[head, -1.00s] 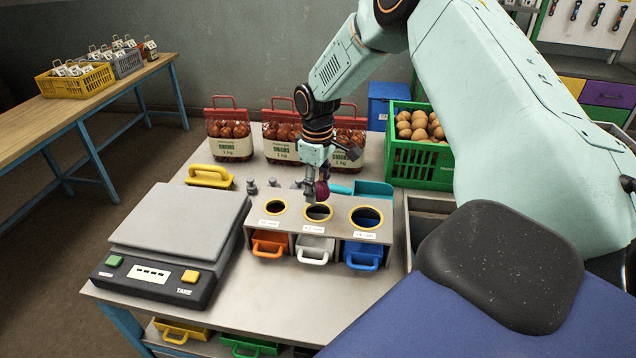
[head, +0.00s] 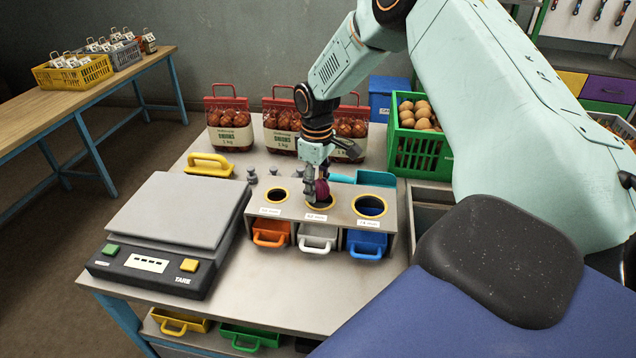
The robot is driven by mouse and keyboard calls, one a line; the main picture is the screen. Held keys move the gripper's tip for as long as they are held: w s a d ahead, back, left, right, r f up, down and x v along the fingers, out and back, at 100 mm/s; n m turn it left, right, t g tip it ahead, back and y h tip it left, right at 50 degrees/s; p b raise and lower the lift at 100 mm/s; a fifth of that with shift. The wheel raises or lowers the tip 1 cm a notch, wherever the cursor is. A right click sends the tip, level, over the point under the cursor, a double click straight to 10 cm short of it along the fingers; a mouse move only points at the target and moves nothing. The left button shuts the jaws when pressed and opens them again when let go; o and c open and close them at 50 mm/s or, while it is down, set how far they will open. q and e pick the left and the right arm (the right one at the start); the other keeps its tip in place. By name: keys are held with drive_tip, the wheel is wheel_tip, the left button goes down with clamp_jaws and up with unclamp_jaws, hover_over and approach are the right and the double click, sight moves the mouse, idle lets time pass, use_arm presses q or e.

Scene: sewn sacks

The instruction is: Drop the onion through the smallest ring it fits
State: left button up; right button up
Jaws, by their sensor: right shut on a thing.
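My right gripper (head: 315,188) is shut on a dark red onion (head: 322,190). It holds the onion low over the middle ring (head: 321,206) of the grey sizing stand. The onion and fingers hide part of that ring; I cannot tell whether the onion touches it. The left ring (head: 277,196) is the smallest and the right ring (head: 369,206) the largest; both are empty. Under the rings stand an orange bin (head: 270,234), a white bin (head: 317,238) and a blue bin (head: 366,244). My left gripper is not in view.
A scale (head: 165,235) stands left of the stand. Behind are bagged onions (head: 230,125), a yellow-handled tool (head: 209,164), small grey weights (head: 252,175) and a teal scoop (head: 375,179). A green crate (head: 420,150) of onions stands at the back right. The front tabletop is clear.

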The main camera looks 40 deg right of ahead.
drive_tip(key=shift+d, duration=0.1)
drive_tip(key=o, duration=1)
drive_tip(key=shift+s, duration=0.1)
drive_tip(key=o, duration=0.3)
drive_tip(key=shift+o, duration=0.3)
wheel_tip(320, 180, up, 12)
